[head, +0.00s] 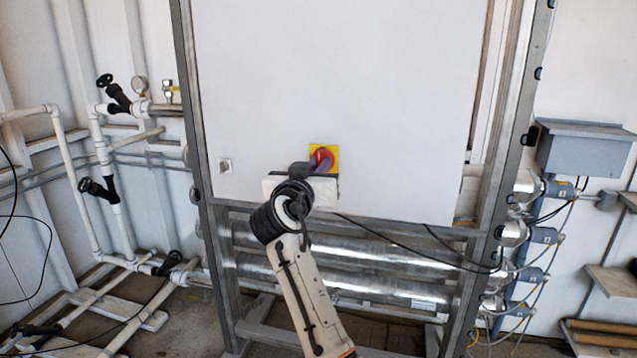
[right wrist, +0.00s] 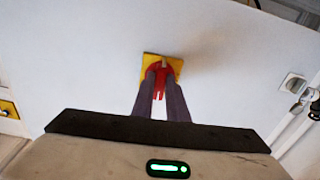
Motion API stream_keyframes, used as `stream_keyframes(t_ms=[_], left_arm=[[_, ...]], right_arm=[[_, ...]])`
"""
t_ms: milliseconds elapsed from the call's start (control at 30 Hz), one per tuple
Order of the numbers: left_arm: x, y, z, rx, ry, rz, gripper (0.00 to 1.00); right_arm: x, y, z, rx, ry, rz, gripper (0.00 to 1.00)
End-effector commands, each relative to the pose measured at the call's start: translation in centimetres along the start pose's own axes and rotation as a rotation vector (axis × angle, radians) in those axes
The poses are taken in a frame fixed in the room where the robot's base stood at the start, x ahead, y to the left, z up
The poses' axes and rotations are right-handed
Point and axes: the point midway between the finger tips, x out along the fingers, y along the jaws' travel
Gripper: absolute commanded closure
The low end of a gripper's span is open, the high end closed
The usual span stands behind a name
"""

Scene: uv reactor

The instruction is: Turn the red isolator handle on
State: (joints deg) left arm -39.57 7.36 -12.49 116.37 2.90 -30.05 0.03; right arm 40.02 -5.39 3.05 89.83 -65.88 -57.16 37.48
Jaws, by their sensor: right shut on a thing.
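The red isolator handle (head: 320,155) sits on a yellow square plate (head: 333,149) low on the white cabinet door. In the right wrist view the red handle (right wrist: 159,82) shows between the two dark fingers, with the yellow plate (right wrist: 148,57) behind it. My right gripper (head: 322,163) reaches up to the handle from below and is shut on it. In the right wrist view my right gripper (right wrist: 160,88) has one finger on each side of the handle. The fingers hide part of the handle in the head view. My left gripper is not in view.
The white cabinet door (head: 340,70) is flat and clear around the plate, with a small latch (head: 225,165) at its left. Metal cylinders (head: 390,262) lie below it. White pipes with black valves (head: 118,97) stand left; a grey box (head: 583,150) hangs right.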

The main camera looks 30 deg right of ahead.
Motion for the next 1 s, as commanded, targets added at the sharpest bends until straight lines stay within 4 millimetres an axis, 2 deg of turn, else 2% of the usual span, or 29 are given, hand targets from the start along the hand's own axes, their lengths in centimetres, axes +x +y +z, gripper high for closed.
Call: stream_keyframes(t_ms=[267, 667, 700, 800, 1000], left_arm=[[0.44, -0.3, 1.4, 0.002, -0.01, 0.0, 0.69], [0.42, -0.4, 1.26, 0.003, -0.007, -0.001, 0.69], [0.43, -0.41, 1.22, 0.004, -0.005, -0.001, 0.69], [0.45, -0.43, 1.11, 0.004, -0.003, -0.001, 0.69], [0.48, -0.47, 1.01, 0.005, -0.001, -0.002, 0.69]], right_arm=[[-0.05, -0.07, 0.15, 0.069, -0.003, -0.001, 1.0], [-0.04, -0.05, 0.05, 0.078, -0.004, -0.001, 1.0], [-0.04, -0.05, 0.05, 0.078, -0.004, -0.001, 0.82], [-0.03, -0.05, 0.04, 0.077, -0.003, -0.001, 0.68], [-0.02, -0.02, 0.03, 0.075, -0.002, 0.0, 0.68]])
